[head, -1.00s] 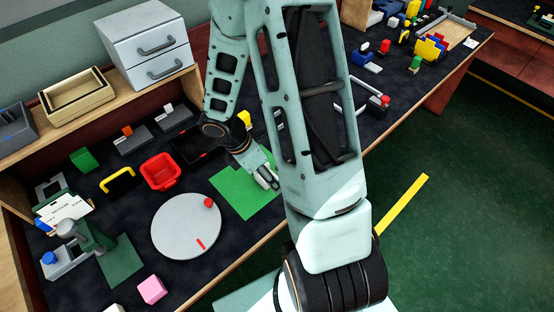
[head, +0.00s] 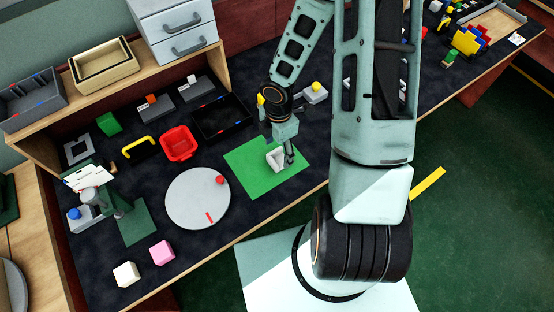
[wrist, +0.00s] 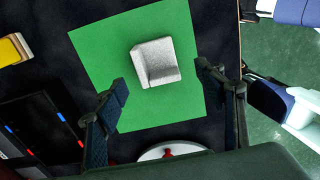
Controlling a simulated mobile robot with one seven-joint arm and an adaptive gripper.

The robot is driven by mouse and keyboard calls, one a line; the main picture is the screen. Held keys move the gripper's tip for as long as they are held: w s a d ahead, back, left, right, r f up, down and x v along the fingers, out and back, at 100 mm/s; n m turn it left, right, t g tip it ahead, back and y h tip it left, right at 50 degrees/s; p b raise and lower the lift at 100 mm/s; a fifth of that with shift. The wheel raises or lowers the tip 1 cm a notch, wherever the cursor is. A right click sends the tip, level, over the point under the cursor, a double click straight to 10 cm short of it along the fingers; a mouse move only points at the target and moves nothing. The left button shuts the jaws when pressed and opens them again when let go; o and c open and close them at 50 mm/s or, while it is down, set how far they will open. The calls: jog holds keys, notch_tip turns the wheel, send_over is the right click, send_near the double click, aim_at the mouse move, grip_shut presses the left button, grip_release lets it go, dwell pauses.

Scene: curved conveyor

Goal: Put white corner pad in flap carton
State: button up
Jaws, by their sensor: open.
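The white corner pad (head: 274,158) lies on a green mat (head: 253,178). In the wrist view the pad (wrist: 155,62) is an L-shaped pale block with a notch, and it lies near the middle of the mat. My gripper (head: 285,158) is over the mat, close to the pad. In the wrist view my gripper (wrist: 162,79) has its fingers spread wide, with nothing between the tips and the pad just beyond them. I cannot make out a carton with flaps in these frames.
A red bin (head: 178,145) and a black tray (head: 222,117) stand left of and behind the mat. A round grey turntable (head: 190,203) is left of it. A pink cube (head: 162,252) and a white cube (head: 126,274) lie near the front edge. A beige box (head: 104,65) sits on the shelf.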

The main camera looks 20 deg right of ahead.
aim_at(277, 161)
jog(key=f, duration=0.2)
jog(key=f+b, duration=0.1)
jog(key=f, duration=0.2)
jog(key=shift+w+f, duration=0.2)
jog(key=shift+f, duration=0.15)
jog(key=c, duration=0.9)
jog(key=shift+a+r, duration=0.1)
jog(key=shift+r, duration=0.05)
jog(key=shift+c, duration=0.2)
